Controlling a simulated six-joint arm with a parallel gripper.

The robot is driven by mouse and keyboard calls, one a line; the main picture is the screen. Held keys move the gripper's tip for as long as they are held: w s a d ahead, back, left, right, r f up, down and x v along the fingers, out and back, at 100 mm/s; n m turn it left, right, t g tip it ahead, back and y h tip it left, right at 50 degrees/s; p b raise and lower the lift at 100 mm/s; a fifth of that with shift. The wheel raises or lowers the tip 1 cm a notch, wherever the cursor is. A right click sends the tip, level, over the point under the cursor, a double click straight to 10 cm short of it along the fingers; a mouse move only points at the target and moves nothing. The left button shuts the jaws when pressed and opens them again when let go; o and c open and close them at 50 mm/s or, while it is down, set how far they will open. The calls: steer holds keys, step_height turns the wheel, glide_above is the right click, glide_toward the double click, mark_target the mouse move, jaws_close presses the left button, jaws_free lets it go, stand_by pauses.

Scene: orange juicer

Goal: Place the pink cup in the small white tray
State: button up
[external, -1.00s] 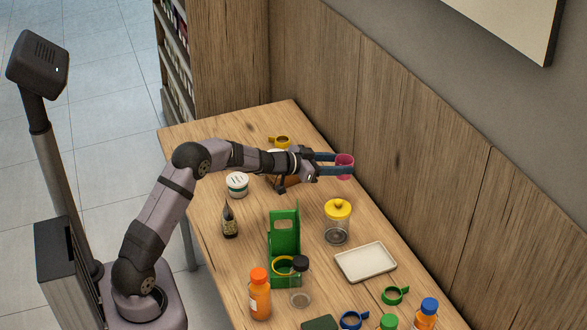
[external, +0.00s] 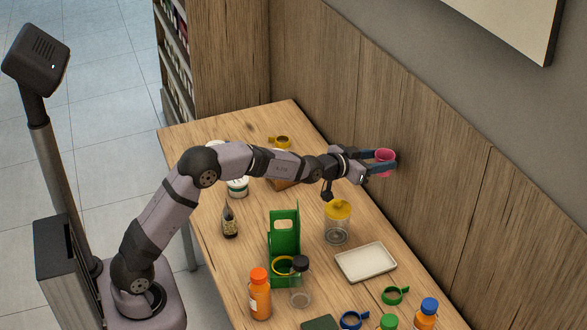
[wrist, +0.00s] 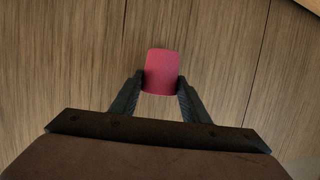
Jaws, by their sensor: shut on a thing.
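The pink cup (external: 385,156) is held between the two fingers of my gripper (external: 382,163), up in the air near the wood-panelled wall. In the wrist view the pink cup (wrist: 161,72) sits between the fingertips of my gripper (wrist: 160,88), one finger touching each side. The small white tray (external: 366,262) lies on the table near its right edge, below and in front of the gripper in the external view. The tray looks empty.
A jar with a yellow lid (external: 338,222) stands just behind the tray. A green holder (external: 285,245) is to its left. An orange bottle (external: 260,293), a dark-capped clear bottle (external: 300,285) and a green cup (external: 395,295) stand nearer the front. The wall (external: 440,185) is close on the right.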

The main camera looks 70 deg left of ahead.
steer(key=d, duration=0.2)
steer(key=n+g+y+p, duration=0.2)
steer(key=n+g+y, duration=0.1)
steer(key=n+y, duration=0.35)
glide_above(358, 260)
step_height(358, 260, down, 7)
steer(key=shift+m, duration=0.45)
steer(key=shift+f, duration=4.9)
steer(key=shift+f, duration=0.35)
steer(key=shift+f+b, duration=0.25)
steer(key=shift+b, duration=0.05)
steer(key=o, duration=1)
